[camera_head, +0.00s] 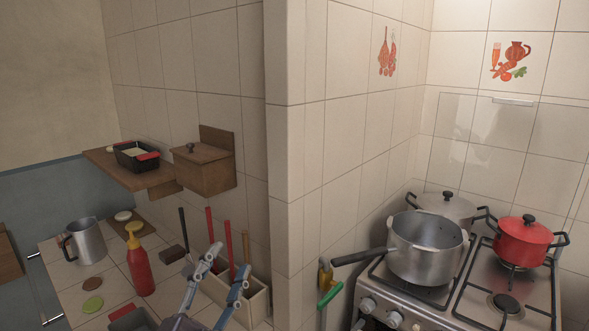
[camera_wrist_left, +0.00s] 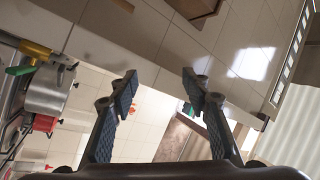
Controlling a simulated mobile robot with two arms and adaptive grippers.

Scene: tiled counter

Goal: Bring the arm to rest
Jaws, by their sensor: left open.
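My left gripper (camera_head: 228,262) is in the lower middle of the head view, in front of a wooden utensil box on the tiled counter. Its fingers are apart with nothing between them. In the left wrist view the two fingers (camera_wrist_left: 160,85) also stand apart and empty, with tiled wall behind them. My right gripper is in neither view.
The utensil box (camera_head: 257,305) stands close by my left gripper. A red bottle (camera_head: 139,270) and a metal jug (camera_head: 87,241) stand left. A wall corner (camera_head: 287,150) separates the counter from a stove with a steel pot (camera_head: 420,262) and a red pot (camera_head: 520,247).

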